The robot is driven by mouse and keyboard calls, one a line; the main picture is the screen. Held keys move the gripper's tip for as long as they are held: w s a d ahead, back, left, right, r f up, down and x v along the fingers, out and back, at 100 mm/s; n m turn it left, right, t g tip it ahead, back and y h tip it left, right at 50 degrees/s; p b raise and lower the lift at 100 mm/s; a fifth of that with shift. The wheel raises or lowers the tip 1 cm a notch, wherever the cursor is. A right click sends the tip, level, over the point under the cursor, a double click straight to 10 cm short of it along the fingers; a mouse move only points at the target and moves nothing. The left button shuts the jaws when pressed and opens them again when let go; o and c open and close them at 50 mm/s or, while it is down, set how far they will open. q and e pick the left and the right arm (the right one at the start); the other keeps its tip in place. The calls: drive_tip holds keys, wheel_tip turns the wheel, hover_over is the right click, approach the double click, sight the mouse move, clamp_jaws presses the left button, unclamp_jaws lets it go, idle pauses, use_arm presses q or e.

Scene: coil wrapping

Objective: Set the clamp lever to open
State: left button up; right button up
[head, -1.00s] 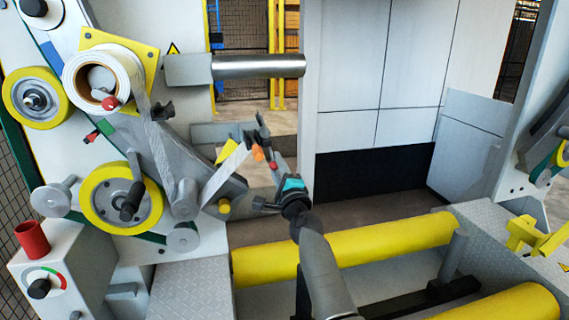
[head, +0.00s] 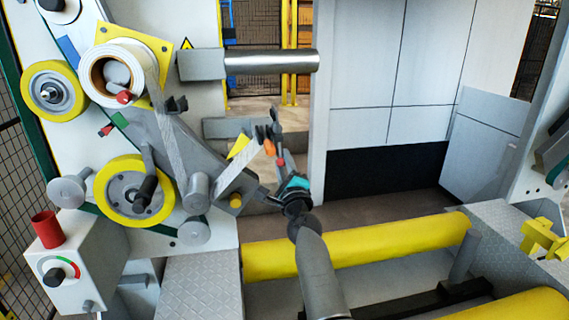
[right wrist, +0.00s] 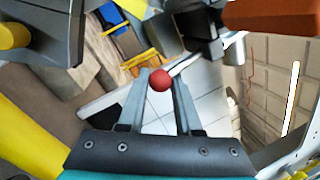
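The clamp lever's red ball knob (head: 281,161) is at the middle of the head view, beside an orange part (head: 269,147) at the end of the machine's grey arm. In the right wrist view the red knob (right wrist: 160,80) lies between my two fingertips. A thin pale rod runs from it up to the right. My right gripper (head: 284,168) reaches it from below right. Its fingers (right wrist: 160,90) appear to touch the knob on both sides, so it looks shut on the lever. My left gripper is not in view.
A white tape roll (head: 112,72) and yellow wheels (head: 134,191) are on the machine panel at left. A steel bar (head: 270,62) juts out above my gripper. Yellow rollers (head: 360,245) lie below it. An orange-brown block (right wrist: 270,17) is close at the wrist view's upper right.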

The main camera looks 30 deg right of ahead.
drive_tip(key=o, duration=0.5)
drive_tip(key=shift+w+a+r, duration=0.15)
drive_tip(key=shift+a+r, duration=0.2)
drive_tip(key=shift+a, duration=0.1)
drive_tip(key=shift+c, duration=0.2)
drive_tip(key=shift+f, duration=0.15)
drive_tip(key=p+v, duration=0.1)
drive_tip(key=v, duration=1.4)
drive_tip(key=shift+d+f, duration=0.15)
